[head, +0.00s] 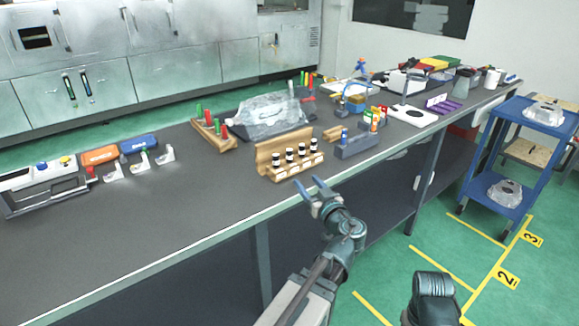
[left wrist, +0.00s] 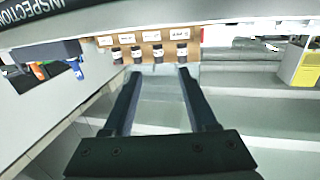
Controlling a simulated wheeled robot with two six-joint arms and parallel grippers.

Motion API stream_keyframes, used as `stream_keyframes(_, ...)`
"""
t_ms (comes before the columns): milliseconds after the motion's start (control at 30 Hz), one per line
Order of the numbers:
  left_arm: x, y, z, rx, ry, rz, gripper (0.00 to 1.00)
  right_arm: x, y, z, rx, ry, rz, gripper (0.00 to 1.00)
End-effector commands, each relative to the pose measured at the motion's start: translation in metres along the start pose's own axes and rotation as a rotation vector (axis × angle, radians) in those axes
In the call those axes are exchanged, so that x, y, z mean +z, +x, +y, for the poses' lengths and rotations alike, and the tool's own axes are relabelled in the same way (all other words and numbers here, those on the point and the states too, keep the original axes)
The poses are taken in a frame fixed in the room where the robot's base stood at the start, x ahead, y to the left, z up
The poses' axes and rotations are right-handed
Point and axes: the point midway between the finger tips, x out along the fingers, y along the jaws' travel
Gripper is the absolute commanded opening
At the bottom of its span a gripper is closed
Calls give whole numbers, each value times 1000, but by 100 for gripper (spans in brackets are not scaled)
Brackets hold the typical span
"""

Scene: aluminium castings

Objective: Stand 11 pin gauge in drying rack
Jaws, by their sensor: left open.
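A wooden rack (head: 292,170) near the table's front edge holds several black-and-white capped cylinders (head: 289,155). In the left wrist view these cylinders (left wrist: 158,52) show dark below white labels, too small to read. Right of it, a grey block (head: 357,147) holds a few coloured pins; its blue one (left wrist: 76,68) also shows in the left wrist view. A wooden rack (head: 224,143) with green and red pins stands further left. I cannot tell which pin is number 11. My left gripper (head: 310,184) is open and empty, just off the table edge before the wooden rack.
A plastic-wrapped casting (head: 270,117) lies behind the racks. Orange and blue boxes (head: 138,144) and small brackets stand at left. Tools and bins crowd the far right. A blue cart (head: 540,117) stands right of the table (head: 130,225). The table's left front is clear.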

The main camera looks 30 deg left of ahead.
Motion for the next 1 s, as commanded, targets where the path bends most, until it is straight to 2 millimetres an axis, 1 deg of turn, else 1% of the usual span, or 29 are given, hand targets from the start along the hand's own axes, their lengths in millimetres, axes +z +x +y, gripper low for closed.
stream_keyframes(33, -1, 2, 0, 5, -10, 17, 58, 0, 3, 0, 0, 0, 0, 50)
stream_keyframes(167, -5, 3, 1, 10, -20, 33, 58, 0, 3, 0, 0, 0, 0, 50)
stream_keyframes(267, -5, 9, 2, 8, -20, 32, 58, 0, 2, 0, 0, 0, 0, 50)
stream_keyframes(367, -6, 26, 2, 6, -19, 32, 58, 0, 2, 0, 0, 0, 0, 50)
stream_keyframes(500, -7, 54, 3, 5, -19, 31, 58, 0, 2, 0, 0, 0, 0, 50)
stream_keyframes(600, -7, 70, 3, 6, -19, 31, 58, 0, 2, 0, 0, 0, 0, 50)
stream_keyframes(700, -8, 82, 3, 8, -19, 31, 58, 0, 2, 0, 0, 0, 0, 50)
stream_keyframes(800, -8, 88, 2, 7, -19, 30, 58, 0, 2, 0, 0, 0, 0, 50)
stream_keyframes(1000, -8, 89, 2, 9, -18, 30, 58, 0, 1, 0, 0, 0, 0, 50)
